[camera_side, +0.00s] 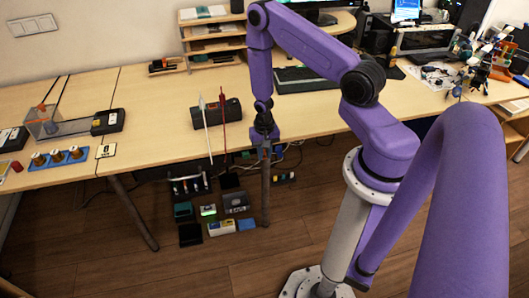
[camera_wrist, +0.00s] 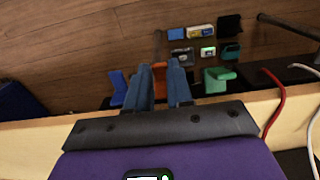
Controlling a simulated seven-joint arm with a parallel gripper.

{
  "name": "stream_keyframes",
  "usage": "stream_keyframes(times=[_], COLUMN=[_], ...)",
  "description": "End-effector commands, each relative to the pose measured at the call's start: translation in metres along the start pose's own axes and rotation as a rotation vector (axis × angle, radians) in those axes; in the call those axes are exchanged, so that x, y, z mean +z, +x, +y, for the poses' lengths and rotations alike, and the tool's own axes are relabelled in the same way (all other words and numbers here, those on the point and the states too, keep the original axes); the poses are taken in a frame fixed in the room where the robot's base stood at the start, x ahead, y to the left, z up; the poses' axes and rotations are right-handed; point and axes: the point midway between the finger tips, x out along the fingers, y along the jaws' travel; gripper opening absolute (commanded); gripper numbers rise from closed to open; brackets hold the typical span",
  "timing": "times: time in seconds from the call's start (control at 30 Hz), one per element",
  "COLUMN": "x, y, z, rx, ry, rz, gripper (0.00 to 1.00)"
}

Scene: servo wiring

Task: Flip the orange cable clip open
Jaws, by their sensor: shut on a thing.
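The orange cable clip (camera_wrist: 159,74) shows in the wrist view between my two blue fingertips, at the table's front edge. My gripper (camera_wrist: 160,88) is shut on it, and the fingers cover much of the clip. Whether its flap is up or down cannot be told. A green clip (camera_wrist: 217,79) is to its right and a blue clip (camera_wrist: 117,88) to its left, both apart from the fingers. In the side view my gripper (camera_side: 265,140) is at the table's front edge, and the orange clip cannot be made out there.
A red cable (camera_wrist: 275,108) and a white cable (camera_wrist: 310,122) lie right of the clips. Small boxes (camera_side: 221,228) lie on the floor below.

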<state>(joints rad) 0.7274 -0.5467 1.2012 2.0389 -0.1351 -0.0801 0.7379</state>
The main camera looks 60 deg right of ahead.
Motion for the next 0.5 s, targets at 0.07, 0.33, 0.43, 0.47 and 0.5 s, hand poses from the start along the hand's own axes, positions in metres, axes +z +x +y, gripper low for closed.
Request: stream_keyframes(times=[0.07,0.33,0.43,0.47,0.5], x=[-0.0005,-0.0007,-0.0008,-0.0009,-0.0010], y=[-0.0009,-0.0006,-0.0008,-0.0013,-0.0024], z=[-0.0029,-0.0011,-0.0007,-0.0006,-0.0006], rx=[-0.004,-0.003,-0.002,-0.003,-0.003], ry=[-0.007,-0.002,-0.001,0.000,0.000], rz=[0.005,0.004,0.003,0.003,0.003], gripper=[0.00,0.47,0.47,0.47,0.47])
